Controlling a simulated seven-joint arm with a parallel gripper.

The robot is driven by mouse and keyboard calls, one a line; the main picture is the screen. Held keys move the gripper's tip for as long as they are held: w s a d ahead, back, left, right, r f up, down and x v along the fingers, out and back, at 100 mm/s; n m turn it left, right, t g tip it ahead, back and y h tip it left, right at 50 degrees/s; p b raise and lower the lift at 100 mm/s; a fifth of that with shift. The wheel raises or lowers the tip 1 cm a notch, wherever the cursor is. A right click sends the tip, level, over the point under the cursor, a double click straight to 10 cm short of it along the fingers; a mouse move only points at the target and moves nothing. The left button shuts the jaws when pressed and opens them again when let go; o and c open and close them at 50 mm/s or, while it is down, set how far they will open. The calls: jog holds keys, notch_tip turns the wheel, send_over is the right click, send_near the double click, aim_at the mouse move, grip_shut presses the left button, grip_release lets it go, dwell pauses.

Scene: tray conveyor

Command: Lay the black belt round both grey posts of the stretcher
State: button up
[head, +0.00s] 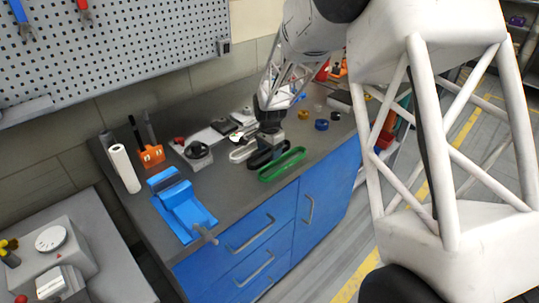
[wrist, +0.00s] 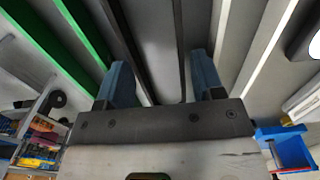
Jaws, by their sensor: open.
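The black belt (head: 256,161) lies on the grey bench between a white belt and a green one. My gripper (head: 269,139) is over the black belt in the head view and hides part of it. In the wrist view my gripper (wrist: 160,80) is open, with its two blue fingers apart. The two dark sides of the black belt (wrist: 124,40) run between the fingers. I see nothing gripped, and cannot tell whether the fingers touch the belt. I cannot clearly make out the stretcher's two grey posts.
The green belt (head: 282,165) lies close on the right, the white belt (head: 237,156) close on the left. A blue vise (head: 185,210) stands at the bench's front left, near an orange holder (head: 152,156) and a white roll (head: 124,168). A blue ring (head: 321,125) lies farther right.

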jog(key=shift+c, duration=0.4)
jog(key=c, duration=0.6)
jog(key=shift+r, duration=0.15)
jog(key=shift+r, duration=0.9)
jog(key=shift+s+d+r, duration=0.1)
jog(key=shift+s+r, duration=0.15)
jog(key=shift+r, duration=0.55)
jog(key=s+d, duration=0.1)
jog(key=s, duration=0.4)
jog(key=s+d+r, duration=0.1)
jog(key=s, duration=0.4)
jog(key=s+d, duration=0.1)
jog(key=s, duration=0.4)
jog(key=shift+d+r, duration=0.2)
jog(key=shift+d, duration=0.2)
jog(key=shift+w, duration=0.15)
